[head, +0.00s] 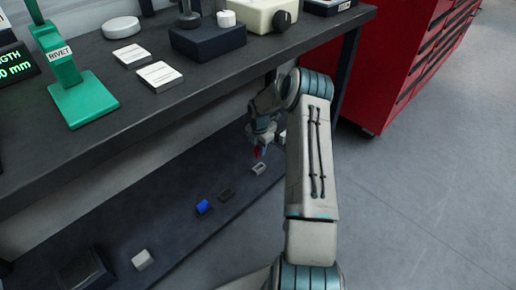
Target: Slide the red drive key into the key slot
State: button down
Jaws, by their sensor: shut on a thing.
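The red drive key (257,153) is small and shows just under my gripper (260,146), above the low dark shelf. My gripper points down and is shut on the key; the fingers are small and partly merged with the arm. A small light grey block (259,168) with a dark opening in its top lies on the shelf just below the key. That opening may be the key slot, but it is too small to be sure. I cannot tell whether the key touches the block.
On the low shelf (185,240) are a dark block (227,194), a blue piece (204,207) and a whitish block (142,259). The dark bench top (135,105) overhangs the shelf, with a green stand (80,100) on it. A red cabinet (405,70) stands right; floor (430,190) is clear.

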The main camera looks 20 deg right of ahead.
aim_at(259, 157)
jog(key=shift+a, duration=0.1)
dwell(0.3)
jog(key=shift+f+b, duration=1.65)
jog(key=shift+f, duration=1.25)
jog(key=shift+f+b, duration=1)
jog(key=shift+f, duration=0.75)
jog(key=c, duration=1.1)
grip_release()
notch_tip(259, 157, up, 12)
jog(key=p, duration=0.4)
jog(key=shift+p, duration=0.35)
